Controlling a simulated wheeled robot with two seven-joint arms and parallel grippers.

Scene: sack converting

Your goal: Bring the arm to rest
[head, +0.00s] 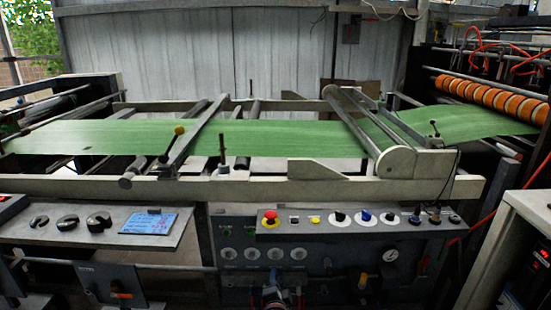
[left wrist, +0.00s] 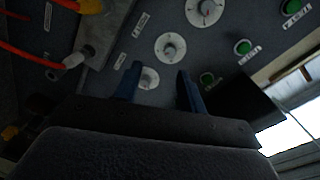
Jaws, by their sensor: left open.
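My left gripper (left wrist: 158,72) shows in the left wrist view. Its two blue fingers stand apart, with nothing held between them. Behind the fingers is the dark control panel (left wrist: 225,40) with white round dials and green buttons. One dial (left wrist: 148,78) shows between the fingers; I cannot tell how far it is from them. In the head view, a small dark shape with red parts (head: 275,297) is at the bottom edge in front of the panel; I cannot tell whether it is part of my gripper. My right gripper is not in view.
The control panel also shows in the head view (head: 340,255), with a red stop button (head: 270,216). Above it a green web (head: 250,138) runs across the machine frame to orange rollers (head: 490,96). A grey shelf (head: 60,245) is at left. Red hoses (left wrist: 32,52) lie near the gripper.

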